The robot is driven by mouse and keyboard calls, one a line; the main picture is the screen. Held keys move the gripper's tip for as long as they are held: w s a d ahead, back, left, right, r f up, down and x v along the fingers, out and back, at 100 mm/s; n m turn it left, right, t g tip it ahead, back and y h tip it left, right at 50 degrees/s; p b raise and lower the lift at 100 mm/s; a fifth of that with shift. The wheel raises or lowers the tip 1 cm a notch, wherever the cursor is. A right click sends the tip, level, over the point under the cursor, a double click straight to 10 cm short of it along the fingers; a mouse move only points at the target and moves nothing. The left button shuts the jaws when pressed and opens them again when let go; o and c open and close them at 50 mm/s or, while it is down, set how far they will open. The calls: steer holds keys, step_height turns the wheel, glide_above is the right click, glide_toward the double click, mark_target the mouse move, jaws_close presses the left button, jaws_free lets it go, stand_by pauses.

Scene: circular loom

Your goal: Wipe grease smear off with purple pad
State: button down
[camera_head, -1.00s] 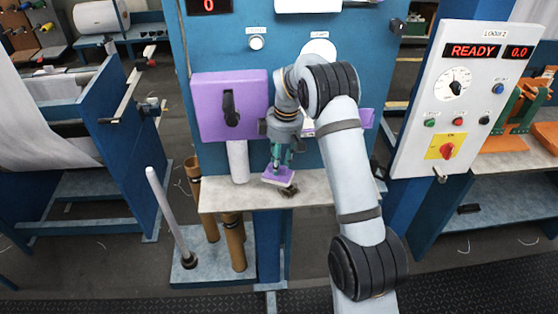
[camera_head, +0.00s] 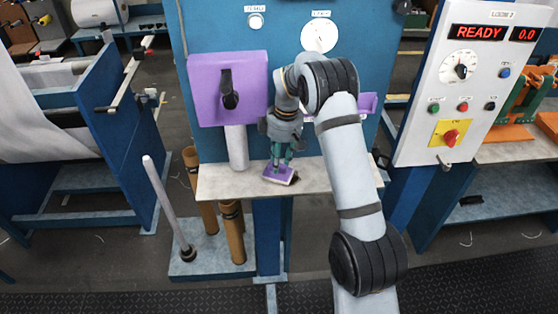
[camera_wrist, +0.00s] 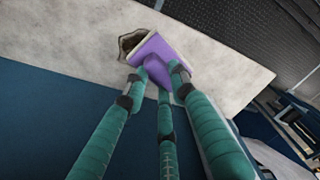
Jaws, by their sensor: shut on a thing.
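My gripper (camera_head: 281,163) is shut on the purple pad (camera_head: 280,174) and holds it low at the pale shelf (camera_head: 330,178). In the wrist view the purple pad (camera_wrist: 160,56) sits between the green fingers of my gripper (camera_wrist: 158,75), with a pale edge at its far side. The dark brown grease smear (camera_wrist: 131,40) shows on the shelf (camera_wrist: 205,62) just left of the pad, which partly covers it. In the head view the pad and gripper hide most or all of the smear.
A purple box (camera_head: 228,88) with a black handle and a white cylinder (camera_head: 237,147) are left of my gripper. Brown tubes (camera_head: 231,230) and a pale rod (camera_head: 168,205) stand below left. A control panel (camera_head: 462,90) is at the right. The shelf's right part is clear.

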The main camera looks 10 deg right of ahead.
mark_target(291, 169)
steer(key=shift+f+b, duration=0.95)
steer(key=shift+f, duration=0.1)
stand_by(0.4)
steer(key=shift+s+d+r, duration=0.1)
steer(key=shift+s+d, duration=0.05)
steer(key=shift+d, duration=0.85)
steer(key=shift+s+d+r, duration=0.1)
steer(key=shift+s+d, duration=0.05)
steer(key=shift+d, duration=0.8)
steer(key=shift+s+d+f, duration=0.1)
steer(key=shift+s+d, duration=0.1)
steer(key=shift+d, duration=0.85)
steer(key=shift+s+d+f, duration=0.1)
steer(key=shift+s+d, duration=0.05)
steer(key=shift+d, duration=0.85)
steer(key=shift+w+a, duration=0.2)
steer(key=shift+a, duration=1.15)
steer(key=shift+w+a, duration=0.15)
steer(key=shift+a, duration=1.25)
steer(key=shift+w+a, duration=0.2)
steer(key=shift+a, duration=1.15)
steer(key=shift+w+r, duration=0.1)
steer(key=shift+r, duration=0.5)
steer(key=shift+d+r+p, duration=0.1)
steer(key=shift+r+p, duration=2.05)
steer(key=shift+r, duration=0.3)
